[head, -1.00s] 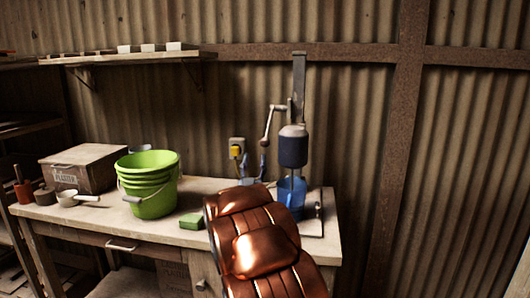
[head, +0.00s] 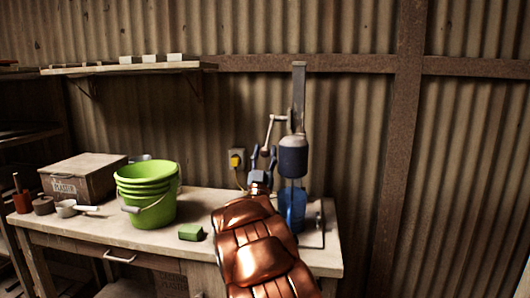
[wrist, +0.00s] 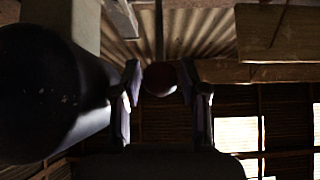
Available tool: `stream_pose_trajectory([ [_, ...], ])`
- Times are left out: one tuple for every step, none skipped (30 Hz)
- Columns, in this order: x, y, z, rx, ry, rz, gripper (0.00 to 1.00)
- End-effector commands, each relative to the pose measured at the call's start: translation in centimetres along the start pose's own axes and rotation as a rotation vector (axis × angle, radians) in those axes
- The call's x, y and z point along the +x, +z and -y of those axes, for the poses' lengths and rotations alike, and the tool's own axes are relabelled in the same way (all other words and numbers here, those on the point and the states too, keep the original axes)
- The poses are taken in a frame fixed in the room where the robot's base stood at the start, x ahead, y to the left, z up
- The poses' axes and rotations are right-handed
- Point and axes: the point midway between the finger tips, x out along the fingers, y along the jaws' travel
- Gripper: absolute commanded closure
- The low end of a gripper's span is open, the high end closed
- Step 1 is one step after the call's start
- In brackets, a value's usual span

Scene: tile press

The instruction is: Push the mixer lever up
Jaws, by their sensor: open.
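The mixer (head: 293,158) stands at the right end of the workbench, with a dark cylindrical body on an upright grey post and a blue container (head: 292,205) under it. Its grey lever (head: 269,132) sticks out to the left of the post and hangs down. My gripper (head: 263,153) is open and points up at the lever's lower end, left of the mixer body. In the wrist view a round dark reddish knob (wrist: 160,79) shows between the two fingertips. I cannot tell whether a finger touches it. The mixer body (wrist: 45,95) fills the left of the wrist view.
Green buckets (head: 146,190), a green sponge (head: 190,232) and a wooden box (head: 82,174) stand on the workbench (head: 80,222) to the left. A socket with a yellow plug (head: 236,159) is on the wall behind. A shelf (head: 130,68) hangs upper left.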

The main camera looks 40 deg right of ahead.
Motion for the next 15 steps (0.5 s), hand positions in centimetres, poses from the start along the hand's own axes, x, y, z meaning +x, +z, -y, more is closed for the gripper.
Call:
stream_pose_trajectory([
  [0.29, -0.04, -0.04, 0.000, 0.001, -0.002, 0.57],
  [0.40, -0.06, -0.03, 0.000, 0.001, -0.002, 0.57],
  [0.51, -0.06, -0.01, 0.001, 0.000, -0.002, 0.57],
  [0.58, -0.07, 0.00, 0.001, 0.000, -0.002, 0.57],
  [0.62, -0.08, 0.00, 0.001, 0.000, -0.002, 0.57],
  [0.65, -0.07, 0.01, 0.001, 0.000, -0.001, 0.57],
  [0.66, -0.07, 0.01, 0.001, 0.000, -0.001, 0.57],
  [0.66, -0.07, 0.02, 0.001, 0.000, -0.001, 0.57],
  [0.66, -0.07, 0.02, 0.001, 0.000, -0.001, 0.57],
  [0.65, -0.07, 0.02, 0.001, 0.000, -0.001, 0.57],
  [0.65, -0.07, 0.02, 0.001, 0.000, -0.001, 0.57],
  [0.65, -0.07, 0.02, 0.001, 0.000, -0.001, 0.57],
  [0.65, -0.07, 0.02, 0.001, 0.000, -0.001, 0.59],
  [0.65, -0.07, 0.02, 0.001, 0.000, -0.001, 0.62],
  [0.65, -0.07, 0.02, 0.001, 0.000, -0.001, 0.66],
])
